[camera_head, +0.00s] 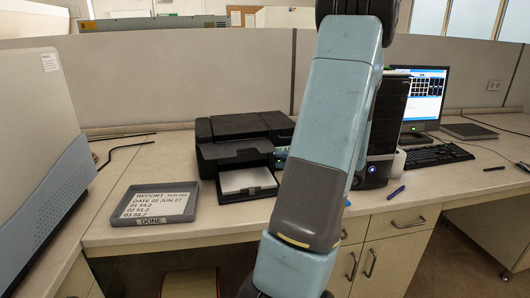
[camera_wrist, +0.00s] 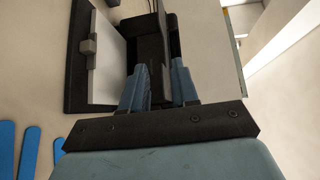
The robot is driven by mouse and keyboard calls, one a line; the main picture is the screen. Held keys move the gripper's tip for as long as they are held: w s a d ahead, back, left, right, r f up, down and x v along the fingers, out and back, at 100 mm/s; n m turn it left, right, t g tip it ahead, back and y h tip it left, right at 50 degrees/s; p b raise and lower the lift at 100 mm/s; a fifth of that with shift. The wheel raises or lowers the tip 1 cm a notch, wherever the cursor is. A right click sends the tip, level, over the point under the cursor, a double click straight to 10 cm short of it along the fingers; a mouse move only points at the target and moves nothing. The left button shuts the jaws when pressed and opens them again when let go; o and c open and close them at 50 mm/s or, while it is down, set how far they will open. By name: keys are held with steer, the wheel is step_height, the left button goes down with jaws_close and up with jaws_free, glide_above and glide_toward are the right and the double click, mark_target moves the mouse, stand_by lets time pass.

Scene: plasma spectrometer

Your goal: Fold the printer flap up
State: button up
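The black printer (camera_head: 240,128) stands on the desk against the partition. Its front tray (camera_head: 230,198) is out and holds white paper, with a dark front panel (camera_head: 240,158) above it. In the wrist view the tray with paper (camera_wrist: 76,70) and a grey tab (camera_wrist: 88,46) lie left of my gripper (camera_wrist: 160,72). The blue fingers are apart, on either side of a thin dark panel (camera_wrist: 163,45) of the printer, which appears to be the flap. I see no clear grip on it. In the head view my arm hides most of the area right of the printer.
A grey tray (camera_head: 196,206) with a report sheet lies left of the printer. A large grey instrument (camera_head: 35,130) stands at the far left.

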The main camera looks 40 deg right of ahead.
steer(key=m+t+h, duration=0.2)
glide_toward(265, 150)
steer(key=x, duration=1)
steer(key=shift+s+a+f, duration=0.1)
steer(key=shift+a+f, duration=0.05)
steer(key=shift+a, duration=0.05)
steer(key=shift+c, duration=0.3)
jaws_close()
steer(key=shift+f, duration=0.1)
stand_by(0.7)
steer(key=shift+s+d+h, duration=0.1)
steer(key=shift+d+h, duration=0.2)
steer(key=shift+a, duration=0.15)
